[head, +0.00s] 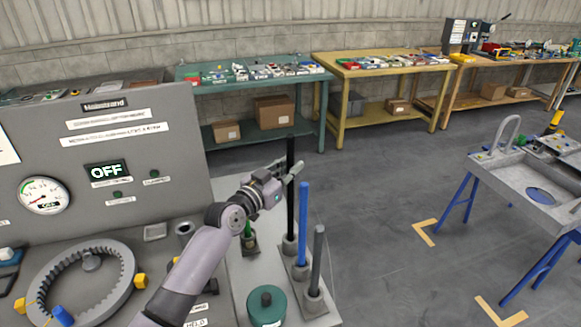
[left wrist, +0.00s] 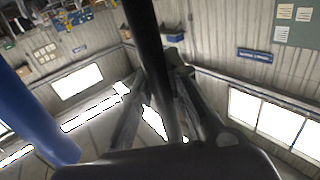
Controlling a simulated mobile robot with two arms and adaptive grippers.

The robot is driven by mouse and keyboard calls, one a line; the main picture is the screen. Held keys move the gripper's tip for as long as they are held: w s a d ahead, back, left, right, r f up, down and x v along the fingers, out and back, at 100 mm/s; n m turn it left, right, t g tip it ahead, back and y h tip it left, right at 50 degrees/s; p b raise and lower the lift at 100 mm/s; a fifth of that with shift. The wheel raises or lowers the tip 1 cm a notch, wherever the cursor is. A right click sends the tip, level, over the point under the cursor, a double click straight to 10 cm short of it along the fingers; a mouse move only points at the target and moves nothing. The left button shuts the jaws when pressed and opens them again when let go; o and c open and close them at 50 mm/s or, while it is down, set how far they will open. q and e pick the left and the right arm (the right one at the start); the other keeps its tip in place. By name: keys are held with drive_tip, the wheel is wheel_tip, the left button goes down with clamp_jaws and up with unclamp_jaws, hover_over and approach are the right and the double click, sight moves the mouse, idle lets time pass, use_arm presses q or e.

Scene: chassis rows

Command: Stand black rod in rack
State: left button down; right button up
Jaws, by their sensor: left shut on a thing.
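The black rod (head: 290,215) stands upright, with its lower end at a grey socket of the rack (head: 291,268). I cannot tell how deep it sits. My left gripper (head: 292,172) is shut on the upper part of the black rod. In the left wrist view the black rod (left wrist: 148,45) runs down between the fingers (left wrist: 160,105). A blue rod (head: 303,222) and a dark grey rod (head: 318,262) stand upright in the rack, nearer the front. The blue rod also shows at the left of the left wrist view (left wrist: 30,115). My right gripper is out of view.
A green jar (head: 266,308) and a small green-topped item (head: 248,237) stand left of the rack. A grey panel with a gauge (head: 95,160) and a toothed ring (head: 48,270) are further left. Open floor (head: 390,210) lies to the right, before a blue-legged stand (head: 470,205).

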use_arm(q)
drive_tip(key=shift+f+b, duration=1.5)
drive_tip(key=c, duration=1.5)
unclamp_jaws()
drive_tip(key=shift+o, duration=0.2)
drive_tip(key=shift+f, duration=0.1)
drive_tip(key=v, duration=1.2)
